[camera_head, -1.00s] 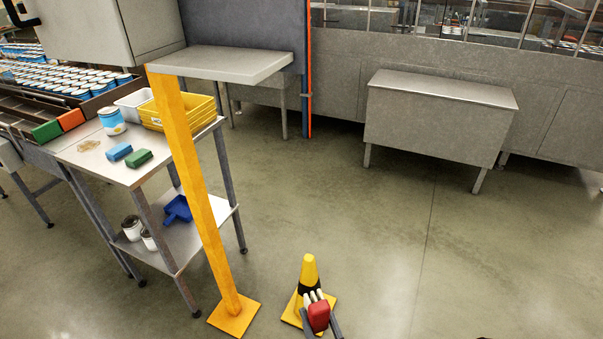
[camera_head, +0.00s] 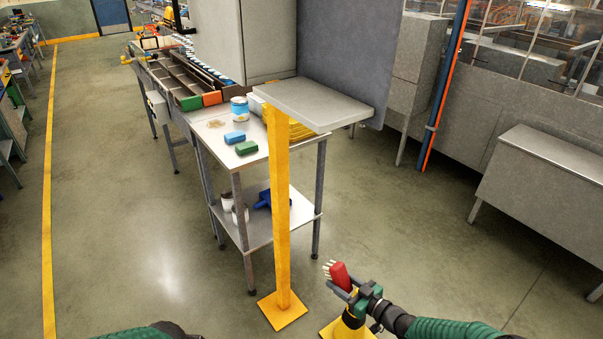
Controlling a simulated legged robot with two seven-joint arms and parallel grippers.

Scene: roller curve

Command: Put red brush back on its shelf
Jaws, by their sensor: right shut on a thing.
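The red brush (camera_head: 341,276) has a red back and pale bristles. A two-level metal table stands to the left and further away, with a top (camera_head: 222,150) and a lower shelf (camera_head: 258,232). A blue brush or block (camera_head: 234,137) and a green one (camera_head: 246,148) lie on its top. My left arm shows only as a green and dark piece at the bottom edge; its gripper is out of view.
A yellow post (camera_head: 281,220) on a square foot stands in front of the table, under a grey slab (camera_head: 312,101). Cans and a blue dustpan (camera_head: 265,199) sit on the lower shelf. Floor at left is clear.

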